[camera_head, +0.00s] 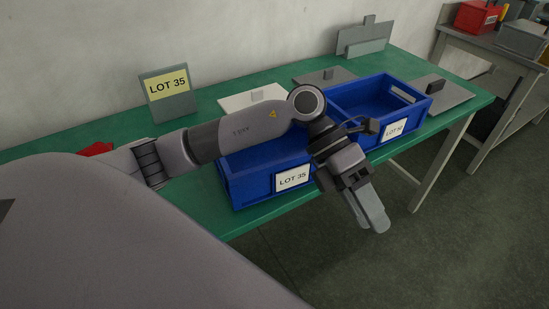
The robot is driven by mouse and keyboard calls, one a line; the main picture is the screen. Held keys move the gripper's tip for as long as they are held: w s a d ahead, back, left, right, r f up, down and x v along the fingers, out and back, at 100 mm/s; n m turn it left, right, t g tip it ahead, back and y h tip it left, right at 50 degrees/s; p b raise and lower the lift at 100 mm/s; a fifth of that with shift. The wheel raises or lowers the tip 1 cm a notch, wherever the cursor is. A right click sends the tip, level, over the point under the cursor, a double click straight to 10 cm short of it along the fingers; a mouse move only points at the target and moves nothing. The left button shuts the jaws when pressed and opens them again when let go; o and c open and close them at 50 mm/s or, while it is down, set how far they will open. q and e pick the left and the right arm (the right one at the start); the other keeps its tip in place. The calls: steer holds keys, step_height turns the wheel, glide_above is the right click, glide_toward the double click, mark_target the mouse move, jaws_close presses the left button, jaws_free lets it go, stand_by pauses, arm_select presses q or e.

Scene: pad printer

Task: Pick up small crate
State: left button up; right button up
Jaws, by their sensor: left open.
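Two blue crates stand on the green table. The left crate (245,186) has a white "LOT 35" label, and my left arm hides part of it. I cannot tell which one is the small crate. My left gripper (374,218) points down, open and empty, in front of the crates and past the table's front edge in the picture. My right gripper is not in view.
The green table (225,222) runs along the wall. A grey stand with a yellow "LOT 35" sign (168,86) stands at the back left. Flat plates (325,75) lie behind the crates. Another bench with a red bin (478,17) is at the far right. Floor is open in front.

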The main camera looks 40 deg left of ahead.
arm_select(q)
steer(key=w+a+t+y, duration=0.2)
steer(key=w+a+y, duration=0.25)
steer(key=a, duration=0.35)
step_height(320, 180, up, 3)
steer(key=n+t+y+b, duration=0.1)
steer(key=y, duration=0.5)
glide_above(293, 156)
steer(key=shift+d+f, duration=0.1)
steer(key=shift+f, duration=0.05)
steer(key=shift+a+f, duration=0.15)
steer(key=shift+a, duration=0.05)
steer(key=shift+f, duration=0.4)
step_height(293, 156, down, 6)
steer(key=shift+s+d+r, duration=0.1)
steer(key=shift+d, duration=0.05)
jaws_close()
steer(key=shift+r, duration=0.1)
